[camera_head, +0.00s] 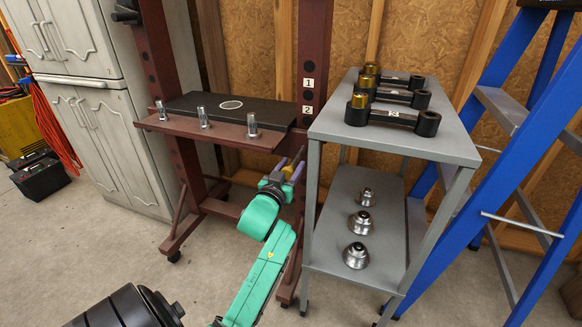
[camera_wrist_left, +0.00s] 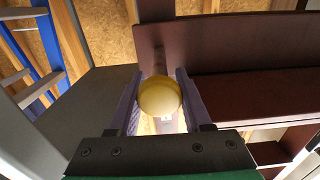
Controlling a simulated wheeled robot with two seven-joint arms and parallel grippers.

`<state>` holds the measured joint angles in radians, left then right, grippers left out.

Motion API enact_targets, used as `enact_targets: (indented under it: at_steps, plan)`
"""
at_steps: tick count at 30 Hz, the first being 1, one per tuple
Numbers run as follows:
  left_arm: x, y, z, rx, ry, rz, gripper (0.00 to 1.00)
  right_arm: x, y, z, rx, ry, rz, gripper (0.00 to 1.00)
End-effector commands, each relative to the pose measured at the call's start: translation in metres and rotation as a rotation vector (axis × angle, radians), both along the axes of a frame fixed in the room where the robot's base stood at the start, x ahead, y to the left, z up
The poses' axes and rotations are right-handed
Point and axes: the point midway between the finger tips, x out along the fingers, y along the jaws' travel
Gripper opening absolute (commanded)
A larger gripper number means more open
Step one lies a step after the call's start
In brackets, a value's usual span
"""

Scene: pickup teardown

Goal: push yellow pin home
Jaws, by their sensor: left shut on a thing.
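The yellow pin (camera_wrist_left: 160,97) shows its round end in the left wrist view, between the two purple fingers of my left gripper (camera_wrist_left: 159,100). The fingers are shut on it from both sides. In the head view my left gripper (camera_head: 290,165) is at the lower part of the press's right dark red post (camera_head: 312,60), below the press table's level. The post carries labels 1 and 2 above the gripper. The pin's far end is hidden, so I cannot tell how deep it sits in a hole. My right gripper is not in view.
The press table (camera_head: 215,130) holds several upright metal pins and a black plate. A grey two-shelf cart (camera_head: 440,145) stands close to the right, with black links on top and metal cups below. A blue ladder (camera_head: 545,110) is farther right. Open floor lies left.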

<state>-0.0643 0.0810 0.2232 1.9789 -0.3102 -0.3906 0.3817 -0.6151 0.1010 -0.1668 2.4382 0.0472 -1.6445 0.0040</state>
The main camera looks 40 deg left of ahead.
Motion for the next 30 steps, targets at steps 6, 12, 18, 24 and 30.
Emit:
enact_targets:
  at_steps: [6, 12, 18, 24, 30]
  plan:
    - [0.003, 0.001, -0.001, -0.002, 0.003, -0.001, 0.0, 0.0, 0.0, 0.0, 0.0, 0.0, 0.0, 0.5]
    - [0.034, 0.011, -0.001, -0.002, 0.002, -0.001, 0.0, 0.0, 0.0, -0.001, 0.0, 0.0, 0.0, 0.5]
    - [0.045, 0.015, -0.002, -0.002, 0.003, -0.001, 0.0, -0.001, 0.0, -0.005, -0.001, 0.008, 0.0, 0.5]
    - [0.045, 0.015, -0.002, -0.002, 0.003, 0.0, 0.53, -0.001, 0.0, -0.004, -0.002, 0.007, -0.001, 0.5]
    - [0.045, 0.015, -0.001, -0.002, 0.003, 0.0, 0.77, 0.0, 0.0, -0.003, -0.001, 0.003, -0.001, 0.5]
